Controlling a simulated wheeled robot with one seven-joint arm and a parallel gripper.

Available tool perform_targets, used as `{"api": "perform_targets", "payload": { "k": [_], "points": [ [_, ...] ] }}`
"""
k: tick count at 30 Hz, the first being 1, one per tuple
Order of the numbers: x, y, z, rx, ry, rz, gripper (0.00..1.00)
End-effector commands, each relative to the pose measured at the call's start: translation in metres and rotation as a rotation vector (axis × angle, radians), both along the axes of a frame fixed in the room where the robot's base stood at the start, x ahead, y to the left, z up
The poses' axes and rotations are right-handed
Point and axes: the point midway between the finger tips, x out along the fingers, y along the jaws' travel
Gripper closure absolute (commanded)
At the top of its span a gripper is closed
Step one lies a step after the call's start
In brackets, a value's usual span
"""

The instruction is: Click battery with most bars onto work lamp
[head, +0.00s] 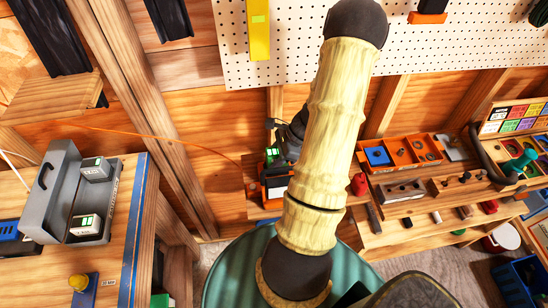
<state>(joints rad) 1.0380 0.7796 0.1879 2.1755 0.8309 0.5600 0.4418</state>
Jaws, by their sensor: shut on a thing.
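My gripper (288,143) shows as a dark shape half hidden behind my own arm, at the bench by the wall. It is shut on a battery (272,155) with green bars on its face. Just below the battery is an orange and black unit (276,188), which looks like the work lamp; I cannot tell whether the two touch. Two more batteries with green and white labels, an upper one (96,169) and a lower one (86,227), stand in a grey tray (58,190) on the left bench. Their bar counts are too small to read surely.
An orange parts tray (405,152) and a red knob-like object (359,184) are right of my arm. A yellow-topped object (78,283) stands on the left bench. An orange cord (150,136) runs along the wall. A pegboard (300,40) hangs above.

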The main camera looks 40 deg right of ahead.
Motion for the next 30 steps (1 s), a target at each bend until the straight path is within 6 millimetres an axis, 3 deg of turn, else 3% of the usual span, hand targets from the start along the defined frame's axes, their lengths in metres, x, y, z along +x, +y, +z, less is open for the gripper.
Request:
{"api": "perform_targets", "payload": {
  "k": [15, 16, 19, 30],
  "points": [
    [0.0005, 0.0005, -0.0086, -0.001, -0.001, 0.002, 0.86],
    [0.0006, 0.0006, -0.0081, -0.001, -0.001, 0.002, 0.54],
    [0.0005, 0.0005, -0.0078, -0.001, -0.001, 0.002, 0.35],
    [-0.0005, -0.0014, -0.0061, -0.001, 0.0, -0.001, 0.33]
  ]
}}
